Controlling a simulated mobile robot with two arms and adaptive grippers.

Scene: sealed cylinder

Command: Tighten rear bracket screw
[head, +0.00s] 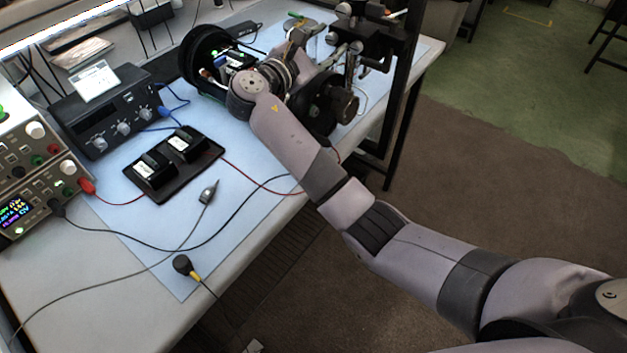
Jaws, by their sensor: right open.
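The black cylinder assembly (190,66) lies at the back of the bench, with a round black ring at its left and electronics with a green light (236,58) inside. A second round black part (322,112) shows at its right. My right arm reaches across from the lower right, and its wrist covers the middle of the assembly. My right gripper (299,42) is beyond the wrist, small and partly hidden, with its jaws open. I cannot tell whether it touches anything. The rear bracket and its screw cannot be made out. My left gripper is out of view.
A black stand (401,75) rises close to the right of my gripper. A black tray (182,190) with two battery-like blocks, power supplies (105,110) and loose cables occupy the left. The blue mat (235,215) is mostly clear in front.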

